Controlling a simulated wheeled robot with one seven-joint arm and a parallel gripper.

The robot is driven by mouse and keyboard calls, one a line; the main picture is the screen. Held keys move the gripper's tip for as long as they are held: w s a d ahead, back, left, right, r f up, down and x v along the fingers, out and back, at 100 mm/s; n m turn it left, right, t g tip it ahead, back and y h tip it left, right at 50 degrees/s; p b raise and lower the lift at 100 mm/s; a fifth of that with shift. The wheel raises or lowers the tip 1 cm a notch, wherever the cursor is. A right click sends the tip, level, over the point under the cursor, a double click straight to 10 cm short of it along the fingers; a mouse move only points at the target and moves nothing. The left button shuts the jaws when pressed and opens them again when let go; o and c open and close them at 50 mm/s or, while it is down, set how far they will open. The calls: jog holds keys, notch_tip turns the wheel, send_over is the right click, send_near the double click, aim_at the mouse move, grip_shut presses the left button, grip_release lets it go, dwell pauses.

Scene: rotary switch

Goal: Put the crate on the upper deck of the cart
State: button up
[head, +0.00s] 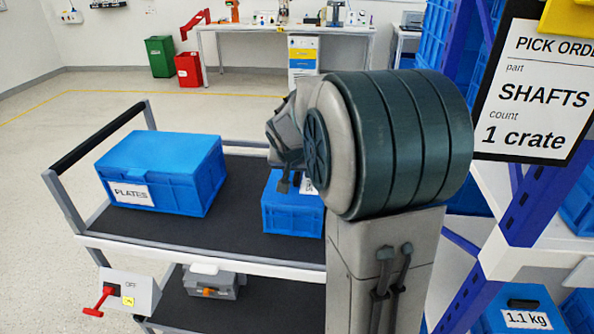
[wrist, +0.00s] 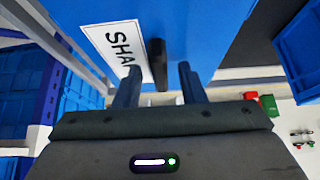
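The cart's upper deck (head: 190,229) is a dark mat in a grey frame. A blue crate (head: 292,217) appears to rest on it at the right, partly hidden by my arm. In the wrist view a blue crate (wrist: 207,30) fills the top, with a white label (wrist: 112,45) reading "SHA" and a black handle (wrist: 158,62). My gripper (wrist: 158,85) is open, its two fingers apart on either side of the handle, with gaps showing. In the head view my gripper (head: 284,184) is by the crate's top, mostly hidden.
A blue crate labelled PLATES (head: 160,175) stands on the deck's left. A shelf rack (head: 519,215) with blue crates is at the right, with a pick order sign (head: 534,90) reading SHAFTS, 1 crate. A switch box with red lever (head: 130,290) is on the cart's near side.

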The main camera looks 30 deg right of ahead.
jog(key=shift+r, duration=0.25)
jog(key=v, duration=1.1)
jog(key=s+a+f+n+g+y, duration=0.1)
jog(key=s+a+f+n, duration=0.1)
jog(key=s, duration=0.4)
jog(key=s+a+f+n+g+y, duration=0.1)
jog(key=s+a+f+n, duration=0.1)
jog(key=s+a+f, duration=0.2)
jog(key=s+a+f+n+g+y+p, duration=0.1)
jog(key=s+a+f, duration=0.3)
jog(key=s, duration=0.5)
jog(key=shift+s+a+n+y, duration=0.3)
jog(key=shift+a+n+y, duration=0.1)
jog(key=shift+a+n, duration=0.5)
